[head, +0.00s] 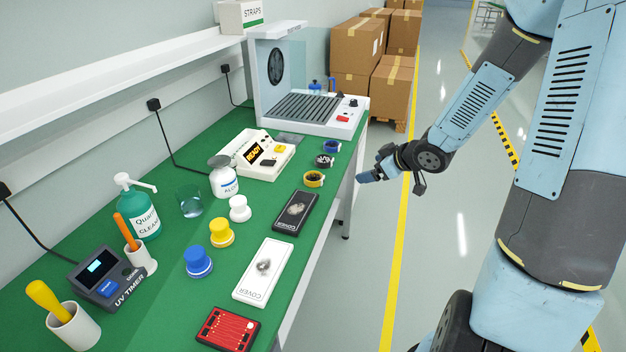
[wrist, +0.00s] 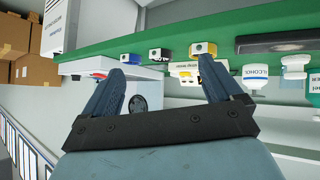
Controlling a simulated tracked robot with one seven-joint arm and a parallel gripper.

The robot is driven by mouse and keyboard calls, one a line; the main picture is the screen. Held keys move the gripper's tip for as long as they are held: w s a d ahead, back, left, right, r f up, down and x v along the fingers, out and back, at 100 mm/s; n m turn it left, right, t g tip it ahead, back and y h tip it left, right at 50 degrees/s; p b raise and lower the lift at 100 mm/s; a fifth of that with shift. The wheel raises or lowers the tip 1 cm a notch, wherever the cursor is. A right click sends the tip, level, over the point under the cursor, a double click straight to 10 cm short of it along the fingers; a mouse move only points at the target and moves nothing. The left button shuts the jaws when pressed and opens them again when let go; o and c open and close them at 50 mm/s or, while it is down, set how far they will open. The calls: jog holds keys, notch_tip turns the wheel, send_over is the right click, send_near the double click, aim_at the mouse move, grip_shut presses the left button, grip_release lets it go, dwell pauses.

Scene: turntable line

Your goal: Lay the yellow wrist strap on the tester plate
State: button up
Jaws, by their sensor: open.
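The yellow wrist strap (head: 314,179) lies coiled on the green bench near its right edge, in front of a black strap (head: 324,160) and a blue strap (head: 331,146). In the wrist view the yellow strap (wrist: 203,48) shows just beyond the right fingertip. The cream tester (head: 262,155) with a lit READY display stands left of the straps.
A black cover (head: 295,213) and a white cover (head: 264,268) lie in front of the yellow strap. An alcohol bottle (head: 223,178) and capped jars stand left. A fan unit (head: 305,105) stands at the back. Floor right of the bench is clear.

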jog(key=a+f+n+y, duration=0.1)
jog(key=a+f+y, duration=0.1)
jog(key=a+y, duration=0.2)
jog(key=y, duration=0.2)
send_near(315, 176)
jog(key=a, duration=0.1)
jog(key=w+a, duration=0.1)
jog(key=shift+w+a+f+g, duration=0.1)
jog(key=shift+a+f+g, duration=0.15)
jog(key=shift+f+g, duration=0.15)
jog(key=shift+h, duration=0.3)
jog(key=shift+r+x, duration=0.1)
jog(key=shift+x, duration=1.5)
jog(key=shift+r+x, duration=0.15)
jog(key=shift+x, duration=1.4)
jog(key=shift+w, duration=0.2)
jog(key=c, duration=1.2)
